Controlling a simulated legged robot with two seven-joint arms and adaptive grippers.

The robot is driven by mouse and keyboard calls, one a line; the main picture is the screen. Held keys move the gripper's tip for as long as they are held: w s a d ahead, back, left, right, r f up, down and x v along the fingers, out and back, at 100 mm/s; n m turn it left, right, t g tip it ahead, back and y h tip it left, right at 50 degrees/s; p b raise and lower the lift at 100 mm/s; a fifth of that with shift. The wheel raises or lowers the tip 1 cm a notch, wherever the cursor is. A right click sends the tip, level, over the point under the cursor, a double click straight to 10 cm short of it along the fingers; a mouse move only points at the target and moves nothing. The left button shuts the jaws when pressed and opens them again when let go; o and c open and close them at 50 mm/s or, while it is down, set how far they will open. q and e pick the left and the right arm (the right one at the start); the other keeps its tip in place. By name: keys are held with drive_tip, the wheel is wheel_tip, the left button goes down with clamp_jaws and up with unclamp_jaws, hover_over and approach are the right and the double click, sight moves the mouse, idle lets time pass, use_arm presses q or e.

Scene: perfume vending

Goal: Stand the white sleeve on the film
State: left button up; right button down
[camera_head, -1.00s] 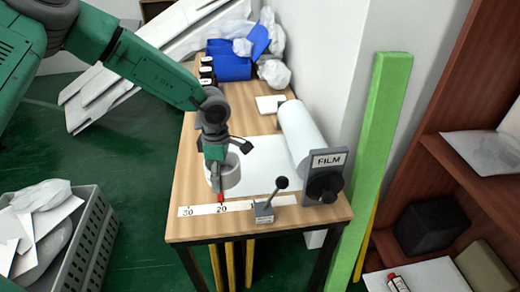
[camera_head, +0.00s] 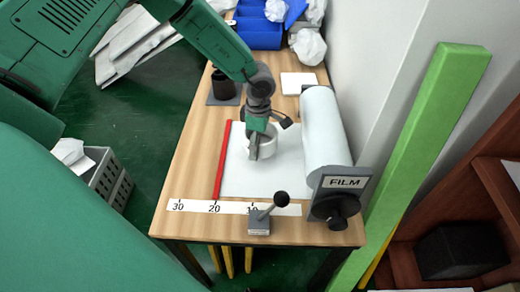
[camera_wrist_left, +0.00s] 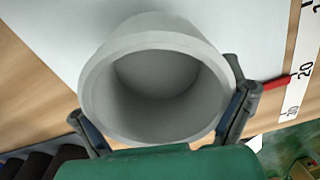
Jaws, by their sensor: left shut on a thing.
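The white sleeve (camera_head: 267,148) is a short, wide, light ring over the white film (camera_head: 243,182) on the wooden table. It looks roughly upright; I cannot tell whether its base touches the film. My left gripper (camera_head: 256,146) is shut on the sleeve. In the left wrist view the gripper (camera_wrist_left: 162,118) has a finger on each side of the sleeve (camera_wrist_left: 155,42), and I look into its open round mouth. The film comes from a white roll (camera_head: 322,125) at the right. My right gripper is not in view.
A red strip (camera_head: 223,160) lies along the film's left edge. A numbered scale (camera_head: 190,206) and a lever (camera_head: 262,217) are in front, with the FILM knob plate (camera_head: 342,190) at right. A dark cup (camera_head: 222,84) and blue bins (camera_head: 258,32) stand behind.

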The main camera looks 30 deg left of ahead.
use_arm(q)
drive_tip(key=shift+f, duration=1.85)
drive_tip(key=o, duration=0.9)
drive_tip(key=shift+c, duration=0.2)
wheel_tip(320, 180, up, 12)
drive_tip(key=shift+r+p, duration=0.1)
drive_tip(key=shift+p, duration=0.4)
